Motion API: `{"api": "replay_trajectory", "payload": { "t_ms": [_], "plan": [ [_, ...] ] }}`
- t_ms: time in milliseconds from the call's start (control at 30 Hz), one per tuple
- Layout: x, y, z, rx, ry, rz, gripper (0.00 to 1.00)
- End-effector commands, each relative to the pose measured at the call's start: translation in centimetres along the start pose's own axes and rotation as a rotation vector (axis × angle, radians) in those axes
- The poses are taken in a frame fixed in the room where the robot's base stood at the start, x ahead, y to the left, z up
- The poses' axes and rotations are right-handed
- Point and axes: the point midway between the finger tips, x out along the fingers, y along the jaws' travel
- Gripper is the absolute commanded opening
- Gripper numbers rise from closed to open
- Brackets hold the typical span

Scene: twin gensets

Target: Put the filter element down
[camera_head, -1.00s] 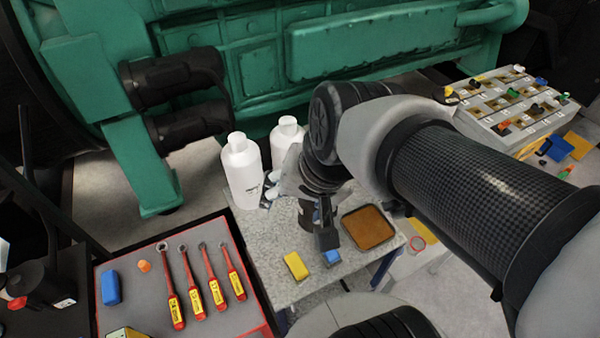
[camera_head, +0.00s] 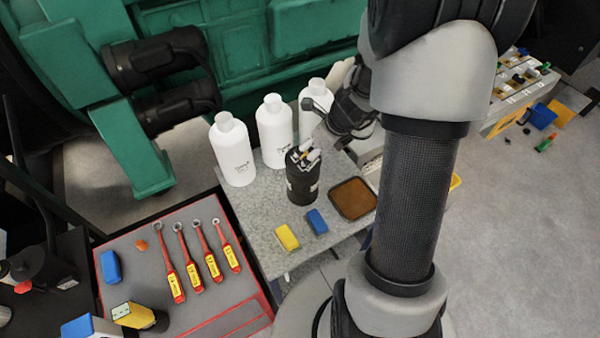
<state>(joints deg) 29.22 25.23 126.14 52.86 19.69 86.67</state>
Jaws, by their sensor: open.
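A black upright cylinder (camera_head: 302,186) with a small pale label stands on the speckled grey table (camera_head: 262,207). Light and dark pieces show at its top. I cannot tell for sure whether this cylinder is the filter element or a holder. My gripper (camera_head: 318,128) is open, just above and to the right of the cylinder's top. It points left and its fingers partly overlap the bottle behind. No object shows between the fingers. I cannot tell whether a finger touches the cylinder's top.
Several things share the table: three white bottles (camera_head: 233,152) at the back, a brown-filled tray (camera_head: 353,198) at the right, and yellow (camera_head: 287,237) and blue (camera_head: 317,221) blocks in front. A red-edged tool mat (camera_head: 200,300) lies left. The green genset (camera_head: 235,50) stands behind.

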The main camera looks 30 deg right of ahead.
Motion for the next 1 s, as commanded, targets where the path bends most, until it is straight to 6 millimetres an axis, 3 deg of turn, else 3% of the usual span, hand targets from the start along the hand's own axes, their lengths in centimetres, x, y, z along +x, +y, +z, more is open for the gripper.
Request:
{"api": "replay_trajectory", "payload": {
  "t_ms": [33, 100, 300, 633, 900, 1000],
  "plan": [
    [1.8, 0.1, -0.3, -0.001, 0.002, 0.002, 1.0],
    [3.4, 0.1, -0.3, -0.002, 0.002, 0.003, 1.0],
    [7.0, 0.1, -0.2, -0.005, 0.001, 0.002, 1.0],
    [9.0, 0.1, 0.0, -0.005, 0.0, 0.001, 1.0],
    [13.1, 0.1, -0.1, -0.005, 0.001, 0.002, 1.0],
    [13.6, 0.1, 0.0, -0.006, 0.0, 0.001, 1.0]
  ]
}}
